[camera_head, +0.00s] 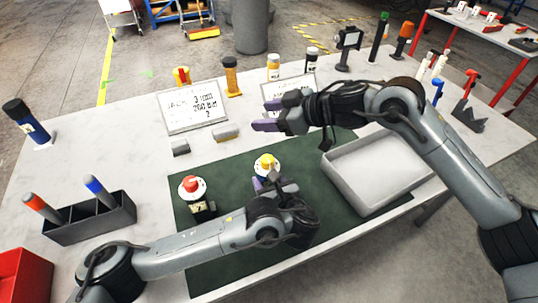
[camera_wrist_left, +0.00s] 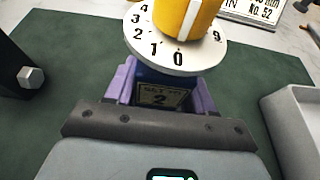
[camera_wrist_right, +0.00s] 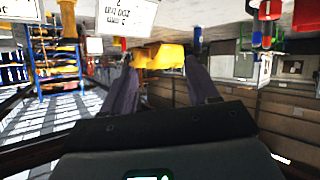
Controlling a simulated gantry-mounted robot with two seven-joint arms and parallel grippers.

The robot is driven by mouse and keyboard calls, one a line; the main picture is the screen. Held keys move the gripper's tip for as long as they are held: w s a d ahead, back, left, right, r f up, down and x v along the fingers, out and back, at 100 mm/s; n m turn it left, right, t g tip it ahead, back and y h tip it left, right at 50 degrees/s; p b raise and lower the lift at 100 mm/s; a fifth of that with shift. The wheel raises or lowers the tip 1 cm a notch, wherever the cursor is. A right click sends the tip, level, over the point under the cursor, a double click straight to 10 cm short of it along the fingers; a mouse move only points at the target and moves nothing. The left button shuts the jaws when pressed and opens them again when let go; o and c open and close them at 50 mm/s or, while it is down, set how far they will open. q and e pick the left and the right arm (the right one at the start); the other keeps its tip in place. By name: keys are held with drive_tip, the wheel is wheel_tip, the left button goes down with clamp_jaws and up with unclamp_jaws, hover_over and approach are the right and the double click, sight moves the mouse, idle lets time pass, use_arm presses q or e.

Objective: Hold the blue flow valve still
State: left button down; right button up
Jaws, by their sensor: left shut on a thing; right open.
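The blue flow valve stands on the green mat, with a white numbered dial and a yellow knob (camera_head: 267,160) on top. In the left wrist view its blue body (camera_wrist_left: 160,77) carries a label with a 2, and the white stripe on its yellow knob (camera_wrist_left: 195,18) points near 0. My left gripper (camera_wrist_left: 162,92) is shut on the blue body, one purple finger on each side. My right gripper (camera_head: 267,115) is open above the table, behind and apart from the valve. A second valve, with a red knob (camera_head: 192,186) and dark body, stands to the left.
A grey tray (camera_head: 335,175) lies right of the valve. Two sign boards (camera_head: 193,107) and small blocks (camera_head: 226,134) stand behind the green mat (camera_head: 235,262). A dark holder (camera_head: 90,222) with two screwdriver-like tools is at left. Several bottles and tools line the back.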

sight(267, 159)
drive_tip(key=s+g+h, duration=0.2)
drive_tip(key=s, duration=0.1)
drive_tip(key=s+g+h, duration=0.1)
drive_tip(key=shift+s+a+r, duration=0.15)
drive_tip(key=shift+a+r, duration=0.15)
drive_tip(key=shift+a, duration=0.1)
drive_tip(key=s+d+r+m+g+h, duration=0.1)
drive_tip(key=s+d+r+m+h, duration=0.15)
drive_tip(key=d+h, duration=0.2)
drive_tip(key=shift+n+y, duration=0.25)
drive_tip(key=x, duration=0.8)
drive_tip(key=s+x, duration=0.1)
drive_tip(key=x, duration=0.3)
drive_tip(key=shift+d, duration=0.1)
drive_tip(key=c, duration=1)
drive_tip(key=shift+c, duration=0.2)
drive_tip(key=shift+f+m, duration=0.1)
drive_tip(key=shift+m, duration=0.3)
